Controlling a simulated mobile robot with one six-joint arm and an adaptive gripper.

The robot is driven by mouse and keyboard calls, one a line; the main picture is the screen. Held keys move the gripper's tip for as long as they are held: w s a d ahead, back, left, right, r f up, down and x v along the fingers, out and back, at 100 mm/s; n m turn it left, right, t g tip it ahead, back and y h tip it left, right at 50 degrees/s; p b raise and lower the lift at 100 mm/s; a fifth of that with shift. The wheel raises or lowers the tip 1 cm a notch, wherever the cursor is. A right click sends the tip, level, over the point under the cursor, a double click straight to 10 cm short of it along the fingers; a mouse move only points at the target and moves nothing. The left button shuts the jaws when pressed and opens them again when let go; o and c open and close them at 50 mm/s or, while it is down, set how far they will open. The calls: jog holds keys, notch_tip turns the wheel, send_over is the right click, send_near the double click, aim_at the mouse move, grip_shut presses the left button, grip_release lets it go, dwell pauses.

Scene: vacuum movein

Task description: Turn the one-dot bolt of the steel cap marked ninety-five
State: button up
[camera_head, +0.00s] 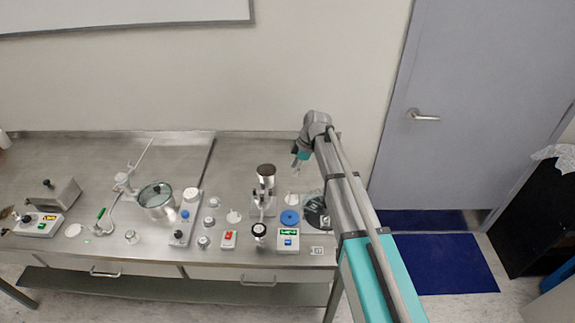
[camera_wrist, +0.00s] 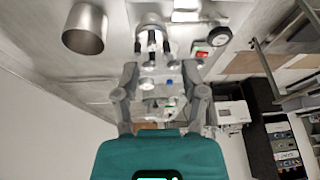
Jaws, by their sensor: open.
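Several small steel caps sit on the metal bench in the head view, among them one (camera_head: 203,242) near the front, one (camera_head: 213,202) behind it and one (camera_head: 130,237) farther left. They are too small for me to read any number or see dots on bolts, so I cannot tell which is marked ninety-five. My gripper (camera_head: 298,161) is above the back right of the bench, right of these caps and apart from them. In the wrist view my gripper (camera_wrist: 160,70) is open, with nothing held between its fingers.
A dark-topped steel cylinder (camera_head: 266,171) stands close left of my gripper. The bench's back left (camera_head: 80,150) is fairly clear.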

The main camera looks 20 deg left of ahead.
jog(key=s+d+f+m+b, duration=0.2)
jog(key=d+m, duration=0.2)
jog(key=d, duration=0.3)
jog(key=s+d+f+m+t+h+b, duration=0.1)
jog(key=s+d+f+m, duration=0.1)
jog(key=d, duration=0.4)
jog(key=s+d+f+m+h+b, duration=0.1)
jog(key=s+d+f+m+b, duration=0.1)
jog(key=s+d+m, duration=0.2)
jog(key=shift+d+f+m+b, duration=0.35)
jog(key=shift+d+m, duration=0.55)
jog(key=shift+d, duration=0.95)
notch_tip(320, 180, up, 8)
jog(key=r+n+h+p, duration=0.1)
jog(key=n+h+p, duration=0.1)
jog(key=n+p, duration=0.75)
send_over(270, 190)
jog(key=shift+f+n+t+b, duration=0.25)
jog(key=shift+n+t+b, duration=0.05)
jog(key=shift+n+t, duration=0.15)
jog(key=shift+f, duration=0.1)
notch_tip(270, 190, down, 14)
jog(key=b, duration=1.3)
jog(key=shift+r+b, duration=0.2)
jog(key=shift+b, duration=0.2)
